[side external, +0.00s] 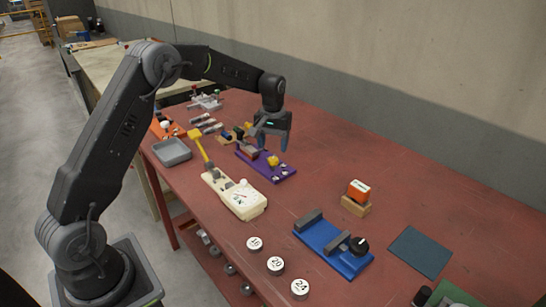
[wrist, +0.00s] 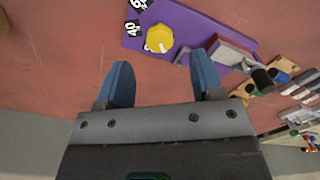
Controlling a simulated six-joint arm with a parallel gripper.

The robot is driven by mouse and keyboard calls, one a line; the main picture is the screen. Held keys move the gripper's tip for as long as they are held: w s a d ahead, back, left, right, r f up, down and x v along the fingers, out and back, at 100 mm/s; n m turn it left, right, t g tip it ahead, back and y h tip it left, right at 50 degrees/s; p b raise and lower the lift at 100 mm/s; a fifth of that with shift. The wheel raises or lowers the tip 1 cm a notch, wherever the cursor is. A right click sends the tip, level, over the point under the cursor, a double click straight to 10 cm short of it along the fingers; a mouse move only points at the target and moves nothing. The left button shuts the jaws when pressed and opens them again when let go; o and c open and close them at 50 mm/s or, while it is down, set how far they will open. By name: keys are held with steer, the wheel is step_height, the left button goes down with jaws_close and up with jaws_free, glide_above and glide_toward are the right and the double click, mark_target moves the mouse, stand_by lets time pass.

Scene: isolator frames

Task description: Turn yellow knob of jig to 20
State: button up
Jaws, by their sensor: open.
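The jig is a purple plate (side external: 258,165) on the red table, with a yellow knob (side external: 273,160) near its front right end. In the wrist view the yellow knob (wrist: 159,38) has a white pointer mark and sits on the purple plate (wrist: 190,22); black tags with white numbers, one reading 40, lie near it. The knob's full scale is not readable. My gripper (side external: 277,148) hangs over the jig. In the wrist view my gripper's blue fingers (wrist: 160,82) are spread and empty, with the knob ahead of and apart from them.
A cream fixture (side external: 240,200) with a yellow lever stands in front of the jig. A blue fixture (side external: 330,245) with a black knob and an orange block (side external: 358,190) are to the right. A grey tray (side external: 171,152) is at left. Round numbered weights (side external: 275,264) line the front edge.

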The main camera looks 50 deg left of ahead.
mark_target(273, 159)
step_height(273, 159, down, 5)
stand_by(0.3)
steer(key=c, duration=0.9)
steer(key=shift+m, duration=0.4)
steer(key=m, duration=0.3)
steer(key=shift+m, duration=2.5)
